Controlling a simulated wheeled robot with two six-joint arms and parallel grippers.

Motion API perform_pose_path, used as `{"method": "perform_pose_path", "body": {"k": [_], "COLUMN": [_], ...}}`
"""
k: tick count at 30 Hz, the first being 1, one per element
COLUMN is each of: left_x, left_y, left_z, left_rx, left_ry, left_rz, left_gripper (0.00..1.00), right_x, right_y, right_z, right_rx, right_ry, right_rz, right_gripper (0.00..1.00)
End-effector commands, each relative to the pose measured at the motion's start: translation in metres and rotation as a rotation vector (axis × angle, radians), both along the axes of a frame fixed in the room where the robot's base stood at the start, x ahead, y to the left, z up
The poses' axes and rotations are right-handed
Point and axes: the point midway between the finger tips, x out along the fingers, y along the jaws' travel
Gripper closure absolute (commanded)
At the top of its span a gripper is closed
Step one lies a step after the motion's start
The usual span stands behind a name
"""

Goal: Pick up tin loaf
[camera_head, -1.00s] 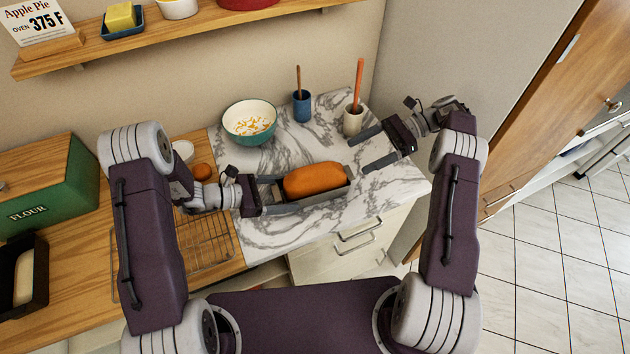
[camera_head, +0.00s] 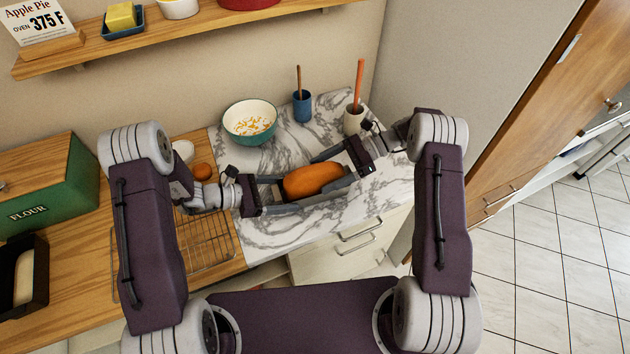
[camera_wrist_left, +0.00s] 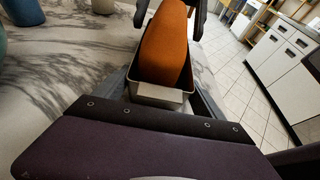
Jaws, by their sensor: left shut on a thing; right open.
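The tin loaf is an orange-brown loaf (camera_head: 312,179) in a grey metal tin (camera_wrist_left: 157,95) on the marble counter. My left gripper (camera_head: 275,192) is at the tin's left end, shut on it, with its fingers along the tin's sides. In the left wrist view the loaf (camera_wrist_left: 166,50) fills the tin lengthwise, between the fingers. My right gripper (camera_head: 332,163) is open at the tin's right end, with its fingers spread around that end. Contact between the right fingers and the tin cannot be made out.
A green bowl (camera_head: 250,122), a blue cup (camera_head: 302,106) and a white crock (camera_head: 353,121) with utensils stand behind the loaf. Marble in front is clear.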

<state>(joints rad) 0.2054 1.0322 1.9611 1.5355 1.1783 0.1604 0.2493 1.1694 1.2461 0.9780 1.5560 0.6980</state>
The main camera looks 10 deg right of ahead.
Motion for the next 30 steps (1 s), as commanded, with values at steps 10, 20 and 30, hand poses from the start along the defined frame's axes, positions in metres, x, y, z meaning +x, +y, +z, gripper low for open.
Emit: {"method": "perform_pose_path", "body": {"k": [10, 20, 30], "left_x": [0.0, 0.0, 0.0], "left_y": [0.0, 0.0, 0.0], "left_z": [0.001, 0.001, 0.0], "left_rx": [-0.001, -0.001, -0.001], "left_ry": [0.0, 0.0, 0.0], "left_rz": [0.0, 0.0, 0.0], "left_gripper": [0.67, 0.67, 0.67], "right_x": [0.0, 0.001, 0.001], "right_y": [-0.001, -0.001, -0.001], "right_z": [0.0, 0.005, 0.081], "right_rx": [0.0, 0.0, 0.0], "right_ry": [-0.001, -0.002, -0.007], "right_rz": [-0.001, 0.0, 0.0], "right_gripper": [0.76, 0.97, 0.97]}}
